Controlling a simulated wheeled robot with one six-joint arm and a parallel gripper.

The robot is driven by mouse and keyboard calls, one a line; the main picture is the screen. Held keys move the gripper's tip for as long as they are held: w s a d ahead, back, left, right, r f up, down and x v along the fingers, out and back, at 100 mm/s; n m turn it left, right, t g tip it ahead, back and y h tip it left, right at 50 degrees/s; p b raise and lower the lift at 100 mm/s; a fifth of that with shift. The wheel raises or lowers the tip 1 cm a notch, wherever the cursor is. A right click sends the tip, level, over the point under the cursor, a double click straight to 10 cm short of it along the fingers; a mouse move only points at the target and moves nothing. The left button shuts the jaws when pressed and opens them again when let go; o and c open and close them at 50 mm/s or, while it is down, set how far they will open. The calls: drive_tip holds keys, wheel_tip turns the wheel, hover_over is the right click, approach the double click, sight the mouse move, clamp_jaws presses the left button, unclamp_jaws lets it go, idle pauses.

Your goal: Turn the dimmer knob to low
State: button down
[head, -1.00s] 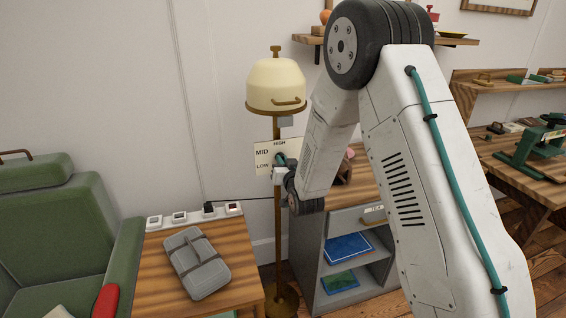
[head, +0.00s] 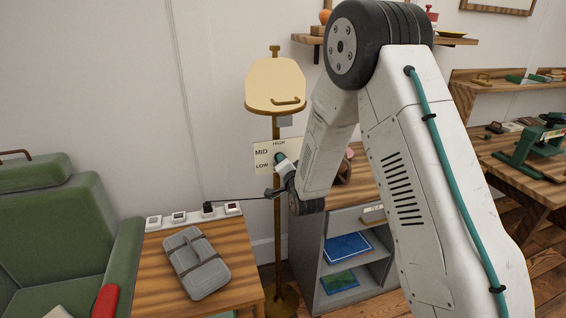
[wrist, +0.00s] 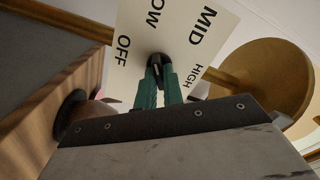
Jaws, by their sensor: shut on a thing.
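The cream dial plate (wrist: 205,50) fills the upper middle of the wrist view, marked OFF, LOW, MID and HIGH. The small black dimmer knob (wrist: 157,64) sits on it, mostly covered by my fingertips. I cannot tell which mark its pointer faces. My gripper (wrist: 158,76) has teal fingers shut on the knob. In the head view the plate (head: 262,147) is on the lamp's brass pole, with my gripper (head: 279,158) at its face; the knob is hidden there. The lamp's tan shade (head: 275,84) is above the plate.
A wooden side table (head: 158,268) with a grey case (head: 196,262) and a socket strip stands left of the pole, beside a green armchair (head: 60,235). A grey shelf cabinet (head: 312,262) stands close on the right. A dark cable crosses behind.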

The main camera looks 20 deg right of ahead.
drive_tip(key=shift+m, duration=0.5)
drive_tip(key=c, duration=1.5)
unclamp_jaws()
drive_tip(key=s, duration=0.7)
drive_tip(key=shift+s, duration=0.4)
